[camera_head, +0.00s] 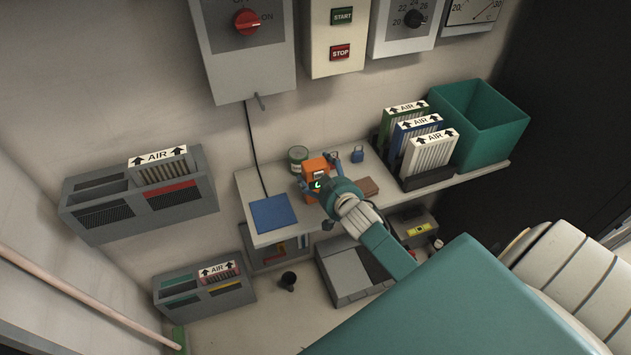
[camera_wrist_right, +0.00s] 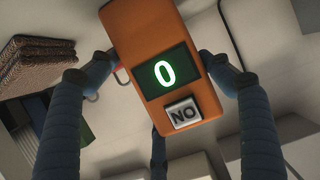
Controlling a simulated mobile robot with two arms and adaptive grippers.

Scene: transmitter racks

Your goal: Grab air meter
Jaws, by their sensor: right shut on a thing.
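The air meter is an orange box with a dark screen showing a green 0 and a small plate reading NO. In the head view the air meter (camera_head: 316,166) is at the shelf, partly hidden by my right gripper (camera_head: 325,183). In the right wrist view the air meter (camera_wrist_right: 160,65) is large, tilted, and between the fingers of my right gripper (camera_wrist_right: 155,85). The blue-grey fingers are shut on its sides. Whether its base touches the shelf is hidden. My left gripper is not in view.
Wall boxes hang above. A grey case (camera_head: 350,273) is below.

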